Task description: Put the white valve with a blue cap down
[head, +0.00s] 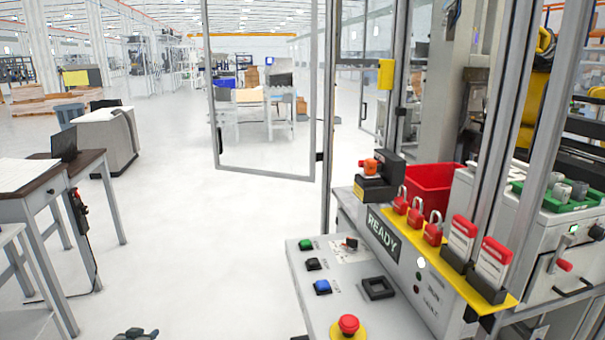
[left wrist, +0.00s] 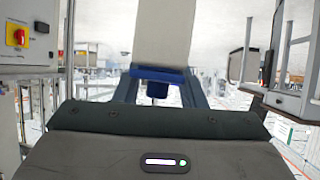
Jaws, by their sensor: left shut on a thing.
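My left gripper (head: 135,334) shows only as a small dark piece at the bottom edge of the head view. In the left wrist view its two grey-blue fingers stand on both sides of the white valve (left wrist: 163,35), and it is shut on it. The valve's pale body fills the top middle, and its blue cap (left wrist: 157,74) faces the gripper's palm. The valve does not show in the head view. My right gripper is in neither view.
A control panel with buttons (head: 348,325) and a yellow shelf with red padlocks (head: 433,232) stand at the right. A red bin (head: 432,184) and a green tray (head: 560,202) are behind. A dark-topped table (head: 40,178) stands left. The floor between is clear.

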